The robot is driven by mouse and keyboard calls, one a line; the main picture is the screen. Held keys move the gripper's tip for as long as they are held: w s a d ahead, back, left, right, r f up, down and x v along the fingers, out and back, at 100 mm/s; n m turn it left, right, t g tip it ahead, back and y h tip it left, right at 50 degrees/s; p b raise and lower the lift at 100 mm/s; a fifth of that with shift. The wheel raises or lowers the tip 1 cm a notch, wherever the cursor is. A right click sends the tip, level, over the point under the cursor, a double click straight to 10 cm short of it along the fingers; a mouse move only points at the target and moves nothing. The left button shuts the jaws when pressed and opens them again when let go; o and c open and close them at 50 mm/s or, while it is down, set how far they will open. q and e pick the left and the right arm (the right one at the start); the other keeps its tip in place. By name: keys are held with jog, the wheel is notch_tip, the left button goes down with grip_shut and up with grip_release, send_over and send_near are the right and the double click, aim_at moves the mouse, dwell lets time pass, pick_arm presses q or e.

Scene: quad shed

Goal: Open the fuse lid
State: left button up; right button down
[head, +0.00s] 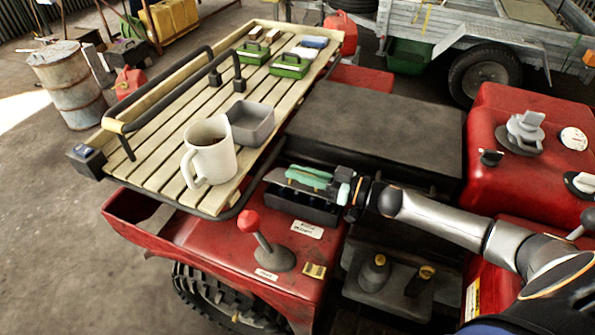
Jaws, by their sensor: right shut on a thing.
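My right gripper (310,178) reaches in from the right with teal fingers and is shut on the lid. The fingers hide part of the lid, and its hinge cannot be made out. My left gripper is not in view.
A red-knobbed lever (256,236) stands close in front of the fuse box. The black seat (375,125) lies behind my right gripper.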

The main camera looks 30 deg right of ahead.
jog(key=d+m, duration=0.1)
jog(key=w+r+m+p, duration=0.1)
jog(key=shift+w+d+r+m+p, duration=0.2)
jog(key=shift+d+r+m+p, duration=0.1)
jog(key=shift+d+m, duration=0.1)
jog(key=shift+w+d+r+m, duration=0.15)
jog(key=shift+w+d+m, duration=0.25)
jog(key=shift+m, duration=0.5)
jog(key=shift+w+d+m+p, duration=0.35)
jog(key=shift+w+d+m, duration=0.1)
jog(key=shift+m, duration=0.45)
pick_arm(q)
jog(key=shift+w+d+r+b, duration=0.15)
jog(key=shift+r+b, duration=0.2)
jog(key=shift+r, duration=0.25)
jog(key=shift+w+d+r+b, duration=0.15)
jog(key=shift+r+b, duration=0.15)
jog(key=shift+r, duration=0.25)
pick_arm(e)
jog(key=d+m, duration=0.1)
jog(key=w+m, duration=0.1)
jog(key=w+d+m, duration=0.1)
jog(key=m, duration=0.1)
jog(key=shift+w+d+f, duration=0.1)
jog(key=shift+d+f, duration=0.15)
jog(key=shift+d, duration=0.05)
jog(key=shift+w+d+f, duration=0.1)
jog(key=shift+d, duration=0.05)
